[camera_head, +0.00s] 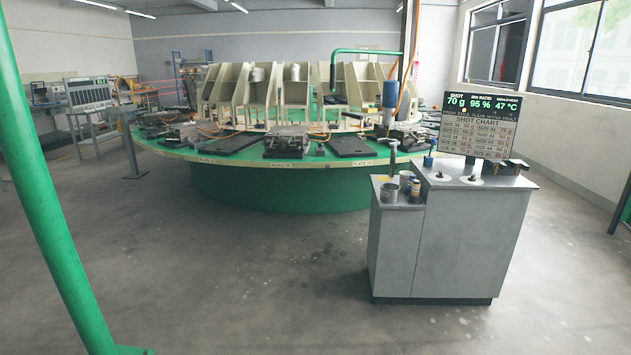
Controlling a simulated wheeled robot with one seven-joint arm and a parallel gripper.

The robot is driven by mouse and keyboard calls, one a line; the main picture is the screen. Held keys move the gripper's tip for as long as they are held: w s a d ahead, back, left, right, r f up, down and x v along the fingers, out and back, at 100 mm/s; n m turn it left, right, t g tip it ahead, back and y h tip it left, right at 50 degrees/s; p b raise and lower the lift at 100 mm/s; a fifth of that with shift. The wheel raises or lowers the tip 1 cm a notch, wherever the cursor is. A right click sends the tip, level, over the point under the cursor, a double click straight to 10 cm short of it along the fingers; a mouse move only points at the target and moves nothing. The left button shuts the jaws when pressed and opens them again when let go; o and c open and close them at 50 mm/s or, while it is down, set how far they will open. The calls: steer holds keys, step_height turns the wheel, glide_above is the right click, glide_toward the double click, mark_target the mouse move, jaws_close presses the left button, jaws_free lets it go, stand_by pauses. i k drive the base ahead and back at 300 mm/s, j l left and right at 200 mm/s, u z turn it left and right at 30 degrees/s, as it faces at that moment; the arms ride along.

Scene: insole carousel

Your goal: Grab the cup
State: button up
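A grey cabinet (438,245) stands at the right, with a lower side shelf on its left. On that shelf stand a grey metal cup-like container (389,193), a pale cup-like container (406,179) behind it, and a small brown jar (415,188) to the right. They are small in the picture, and I cannot tell which one is the task's cup. All look upright and close together. My gripper is not in view.
A large round green carousel (270,188) carries dark moulds left of the cabinet. A display board (482,125) stands on the cabinet top. A slanted green post (52,215) rises at the left. The grey floor (250,285) in front is clear.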

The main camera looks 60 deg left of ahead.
mark_target(406, 181)
steer(key=u, duration=0.45)
steer(key=l+u, duration=0.15)
steer(key=u, duration=0.8)
steer(key=l+u, duration=0.1)
steer(key=u, duration=0.35)
steer(key=i+l, duration=0.1)
steer(key=i, duration=0.6)
steer(key=i+u, duration=0.1)
steer(key=i, duration=0.6)
steer(key=i+l, duration=0.2)
steer(key=i, duration=0.5)
steer(key=i+l, duration=0.15)
steer(key=i, duration=0.55)
steer(key=i+u, duration=0.2)
steer(key=i, duration=0.25)
steer(key=i+l+u, duration=0.15)
steer(key=i, duration=0.25)
steer(key=i+l+z, duration=0.25)
steer(key=k+j, duration=0.05)
steer(key=k, duration=0.05)
